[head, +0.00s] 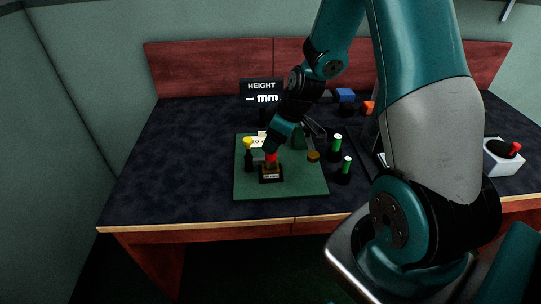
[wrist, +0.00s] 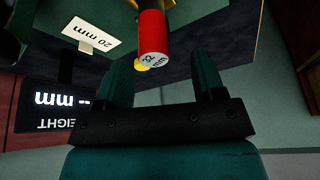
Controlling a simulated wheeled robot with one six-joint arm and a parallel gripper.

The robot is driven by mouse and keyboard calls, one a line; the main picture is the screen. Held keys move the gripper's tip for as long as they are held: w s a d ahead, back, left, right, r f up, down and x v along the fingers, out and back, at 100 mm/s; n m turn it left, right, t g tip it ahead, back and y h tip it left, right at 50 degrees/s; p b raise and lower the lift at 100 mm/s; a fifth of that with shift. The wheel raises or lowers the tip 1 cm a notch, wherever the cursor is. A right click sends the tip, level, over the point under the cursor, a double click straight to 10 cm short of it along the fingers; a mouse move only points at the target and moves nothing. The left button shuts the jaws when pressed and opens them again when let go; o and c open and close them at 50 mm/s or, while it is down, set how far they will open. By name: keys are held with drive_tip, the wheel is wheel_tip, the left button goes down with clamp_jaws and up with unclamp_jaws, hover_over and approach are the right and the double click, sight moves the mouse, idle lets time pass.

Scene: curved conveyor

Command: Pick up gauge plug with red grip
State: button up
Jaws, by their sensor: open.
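The gauge plug with the red grip (head: 271,157) stands upright in a small dark holder with a pale label (head: 271,175) on the green mat. In the wrist view its red grip (wrist: 152,28) shows with a white end marked "32 mm". My gripper (wrist: 162,65) is open, with one finger on each side of the grip's end in that view. I see no finger closed on it, and whether either touches it I cannot tell. In the head view my wrist is just above the plug and the fingers are hard to make out.
A yellow-topped plug (head: 248,146) stands close left of the red one. Two green-topped plugs (head: 346,164) stand to the right. A "HEIGHT mm" display (head: 262,91) is behind the green mat (head: 285,191). A white box with a red button (head: 503,157) is far right. The table's left side is clear.

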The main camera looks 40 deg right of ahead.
drive_tip(key=x, duration=0.5)
drive_tip(key=shift+w+d+f+p, duration=0.15)
drive_tip(key=shift+d+p, duration=0.15)
drive_tip(key=shift+p, duration=0.05)
clamp_jaws()
